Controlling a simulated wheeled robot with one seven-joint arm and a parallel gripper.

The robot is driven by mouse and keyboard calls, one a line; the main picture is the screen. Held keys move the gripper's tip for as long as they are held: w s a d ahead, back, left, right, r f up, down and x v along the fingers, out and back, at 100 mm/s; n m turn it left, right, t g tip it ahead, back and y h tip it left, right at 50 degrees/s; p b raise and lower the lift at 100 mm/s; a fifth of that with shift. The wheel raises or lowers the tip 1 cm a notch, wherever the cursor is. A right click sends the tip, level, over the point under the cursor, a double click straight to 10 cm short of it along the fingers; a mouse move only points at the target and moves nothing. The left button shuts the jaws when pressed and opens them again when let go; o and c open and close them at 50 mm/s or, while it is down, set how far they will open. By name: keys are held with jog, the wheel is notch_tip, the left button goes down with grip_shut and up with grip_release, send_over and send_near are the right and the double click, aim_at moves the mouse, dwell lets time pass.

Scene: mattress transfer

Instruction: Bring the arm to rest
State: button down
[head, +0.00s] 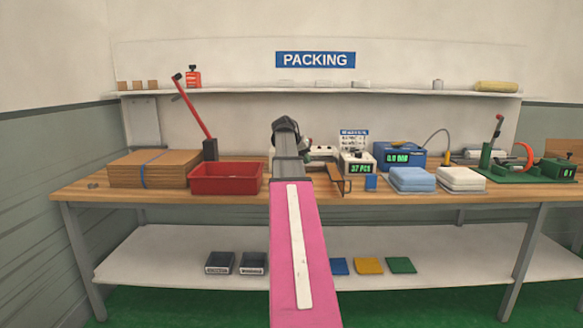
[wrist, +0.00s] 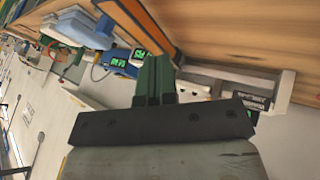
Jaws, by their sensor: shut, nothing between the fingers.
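My arm (head: 302,245) reaches forward from the bottom of the head view, its pink link in front of the middle of the packing bench. Its dark wrist end (head: 286,130) stands above the bench top, in front of the back panel. My gripper (wrist: 153,80) shows in the wrist view with its two dark green fingers together and nothing between them. The fingertips cannot be made out in the head view. The wrist view is steeply tilted, with the wooden bench top (wrist: 225,30) at upper right.
On the bench (head: 85,190) are cardboard sheets (head: 150,172), a red bin (head: 226,178), a counter (head: 357,164), a blue scale (head: 400,155), and blue (head: 412,180) and white (head: 461,179) folded stacks. A shelf (head: 430,92) runs above. Dark trays (head: 220,263) sit below.

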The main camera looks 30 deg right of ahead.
jog(key=w+a+f+n+y, duration=0.1)
jog(key=a+f+n+y, duration=0.15)
jog(key=a+f, duration=1.25)
jog(key=s+a+f+n+y, duration=0.1)
jog(key=s+a+f+n, duration=0.1)
jog(key=s+a+f, duration=0.3)
jog(key=s+a+f+n+y, duration=0.2)
jog(key=s+a+f, duration=0.3)
jog(key=a+f, duration=0.8)
jog(key=s+a+f+n+y, duration=0.2)
jog(key=s+a+f, duration=0.3)
jog(key=a+f, duration=0.4)
jog(key=a, duration=0.2)
jog(key=shift+s+a+f, duration=0.15)
jog(key=shift+a+f, duration=0.25)
jog(key=shift+n, duration=0.25)
